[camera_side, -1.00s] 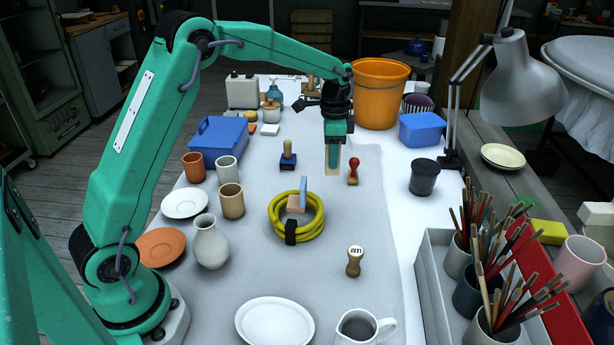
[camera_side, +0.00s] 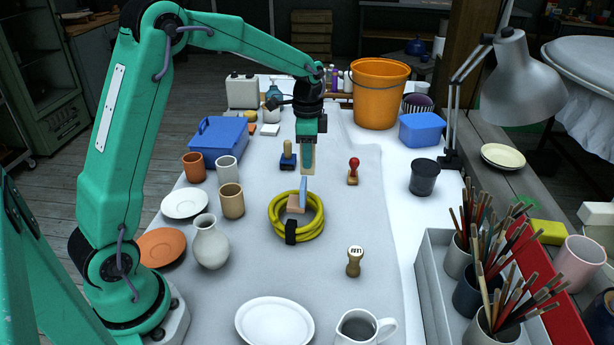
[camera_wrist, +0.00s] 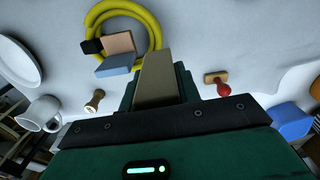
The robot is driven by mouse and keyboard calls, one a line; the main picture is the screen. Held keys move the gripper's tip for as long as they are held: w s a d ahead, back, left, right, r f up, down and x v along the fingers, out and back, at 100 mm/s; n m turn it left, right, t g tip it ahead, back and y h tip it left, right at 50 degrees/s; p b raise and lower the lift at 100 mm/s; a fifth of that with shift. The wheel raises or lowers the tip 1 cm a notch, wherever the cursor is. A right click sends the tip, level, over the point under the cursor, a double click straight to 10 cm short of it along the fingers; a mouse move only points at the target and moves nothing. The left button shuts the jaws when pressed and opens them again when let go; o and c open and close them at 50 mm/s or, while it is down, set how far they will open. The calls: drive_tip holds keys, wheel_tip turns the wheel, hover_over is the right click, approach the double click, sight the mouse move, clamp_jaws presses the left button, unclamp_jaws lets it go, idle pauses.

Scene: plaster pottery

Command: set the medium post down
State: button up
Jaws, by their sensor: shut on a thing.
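My gripper (camera_side: 308,157) is shut on a beige post (camera_side: 308,168), which hangs upright from the jaws in the side view. In the wrist view the post (camera_wrist: 156,78) shows between the green fingers of my gripper (camera_wrist: 158,90). The post appears to be held above the table, just behind a yellow coil (camera_side: 272,218). In the wrist view the tan block (camera_wrist: 118,42) and blue block (camera_wrist: 115,66) lie left of the post. The exact gap beneath the post is not clear.
A blue-based stamp (camera_side: 287,158) stands left of the post, and a red-handled stamp (camera_side: 353,170) to the right. A wooden stamp (camera_side: 354,262) is nearer the front. Cups, a vase (camera_side: 211,245) and plates are at left. The grey cloth right of the coil is mostly clear.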

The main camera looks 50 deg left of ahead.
drive_tip(key=s+a, duration=0.3)
drive_tip(key=s, duration=0.5)
drive_tip(key=shift+m, duration=0.3)
drive_tip(key=a+f, duration=0.2)
drive_tip(key=a, duration=0.2)
drive_tip(key=a+f, duration=0.2)
drive_tip(key=a, duration=0.2)
drive_tip(key=a+f, duration=0.3)
drive_tip(key=a, duration=0.1)
drive_tip(key=shift+w, duration=0.2)
drive_tip(key=shift+f, duration=0.15)
drive_tip(key=shift+f, duration=1.9)
drive_tip(key=shift+f, duration=0.1)
drive_tip(key=o, duration=1.1)
